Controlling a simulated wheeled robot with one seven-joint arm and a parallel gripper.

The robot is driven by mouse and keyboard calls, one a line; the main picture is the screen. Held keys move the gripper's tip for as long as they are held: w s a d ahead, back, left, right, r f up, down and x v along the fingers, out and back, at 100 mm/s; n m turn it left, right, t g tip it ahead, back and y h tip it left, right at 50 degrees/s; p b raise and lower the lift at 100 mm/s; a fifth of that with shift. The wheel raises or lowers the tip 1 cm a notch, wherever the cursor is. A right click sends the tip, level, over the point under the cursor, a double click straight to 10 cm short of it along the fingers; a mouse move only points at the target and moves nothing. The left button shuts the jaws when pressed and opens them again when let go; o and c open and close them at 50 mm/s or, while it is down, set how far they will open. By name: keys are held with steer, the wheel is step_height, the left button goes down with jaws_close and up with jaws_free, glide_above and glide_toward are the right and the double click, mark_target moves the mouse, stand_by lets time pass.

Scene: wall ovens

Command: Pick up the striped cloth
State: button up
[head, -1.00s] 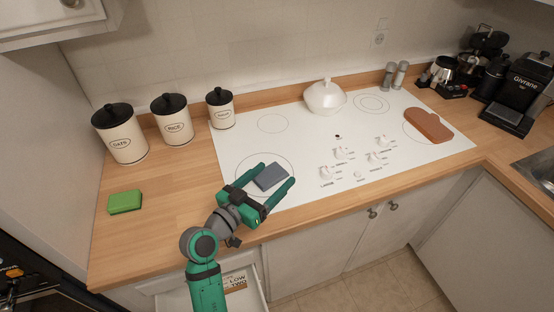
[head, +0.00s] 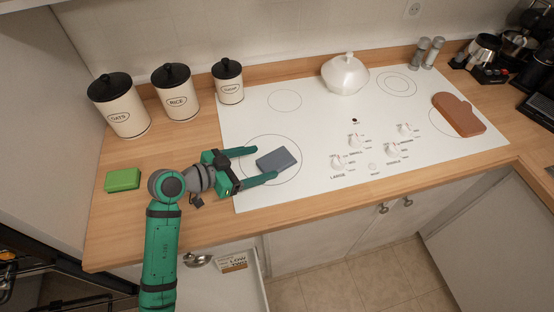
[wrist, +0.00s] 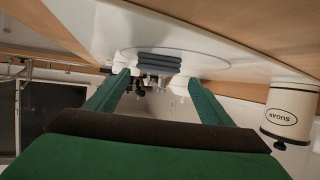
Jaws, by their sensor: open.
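The cloth is a small blue-grey folded block (head: 277,160) lying on the white cooktop, over the front left burner ring. In the wrist view it shows ahead as a layered, striped-looking stack (wrist: 160,63). My gripper (head: 265,163) is open and points right towards the cloth. Its two green fingers reach the cloth's left part, one on the far side and one on the near side. The fingers also show in the wrist view (wrist: 157,82), spread apart with nothing gripped. I cannot tell whether either finger touches the cloth.
The cooktop (head: 300,120) carries a white lidded pot (head: 345,76), knobs (head: 355,141) and a brown mitt-shaped item (head: 459,114). Several canisters (head: 176,95) stand at the back left. A green sponge-like block (head: 122,180) lies on the wooden counter. A drawer (head: 250,284) is open below.

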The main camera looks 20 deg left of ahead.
mark_target(274, 160)
steer(key=shift+w+d+f, duration=0.2)
steer(key=shift+w+d, duration=0.15)
steer(key=shift+d, duration=0.1)
steer(key=x, duration=0.4)
steer(key=shift+w+d, duration=0.1)
steer(key=shift+d, duration=0.15)
steer(key=shift+a, duration=0.1)
steer(key=shift+c, duration=1.3)
steer(key=c, duration=0.9)
